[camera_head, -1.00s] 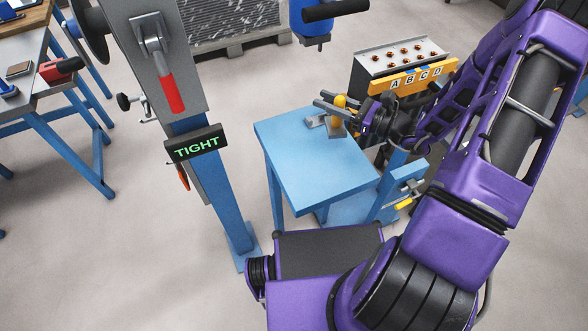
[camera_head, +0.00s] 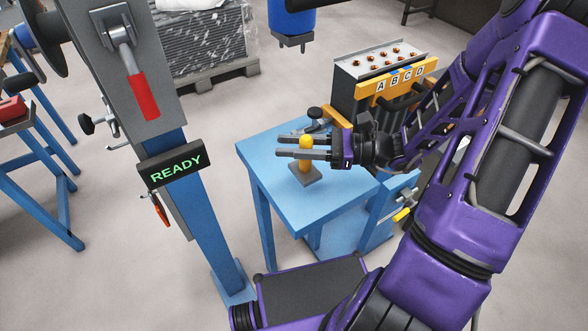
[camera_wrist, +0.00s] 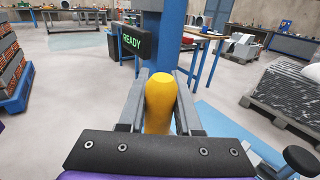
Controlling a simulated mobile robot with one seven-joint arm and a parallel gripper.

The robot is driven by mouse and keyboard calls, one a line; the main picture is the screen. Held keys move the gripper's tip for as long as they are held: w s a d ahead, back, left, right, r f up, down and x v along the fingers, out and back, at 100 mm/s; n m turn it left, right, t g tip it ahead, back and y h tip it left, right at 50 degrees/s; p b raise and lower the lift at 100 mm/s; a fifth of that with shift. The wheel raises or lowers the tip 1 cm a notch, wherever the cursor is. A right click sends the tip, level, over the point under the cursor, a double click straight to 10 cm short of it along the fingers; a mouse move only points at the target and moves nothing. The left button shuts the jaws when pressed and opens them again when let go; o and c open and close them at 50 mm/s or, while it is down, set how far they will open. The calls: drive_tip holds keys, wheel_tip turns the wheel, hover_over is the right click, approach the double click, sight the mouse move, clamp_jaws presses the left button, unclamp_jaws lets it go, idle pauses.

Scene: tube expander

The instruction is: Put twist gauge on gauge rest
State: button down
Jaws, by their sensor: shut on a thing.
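The twist gauge appears to be the yellow-handled piece (camera_head: 306,142) with a grey square foot (camera_head: 305,174). It stands upright above the front part of the blue table. I cannot tell whether the foot touches the table or is part of the gauge. My gripper (camera_head: 290,148) is shut on the yellow handle, reaching in from the right. The handle also shows in the wrist view (camera_wrist: 160,105) between my two grey fingers (camera_wrist: 159,104). A grey fitting with a black knob (camera_head: 314,113) is behind my gripper, partly hidden. I cannot tell which part is the gauge rest.
The blue table (camera_head: 265,158) has bare room at its left and front. A grey post carries a READY display (camera_head: 176,168) and red-handled lever (camera_head: 143,97). A rack lettered A B C D (camera_head: 400,78) stands behind my arm. A blue cylinder (camera_head: 292,18) hangs above.

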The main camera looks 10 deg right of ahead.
sight(292, 168)
drive_tip(key=shift+f+b, duration=0.55)
drive_tip(key=shift+f, duration=1.75)
drive_tip(key=shift+f, duration=0.15)
drive_tip(key=c, duration=0.6)
unclamp_jaws()
drive_tip(key=shift+r, duration=0.2)
drive_tip(key=p+v, duration=0.1)
drive_tip(key=v, duration=1.1)
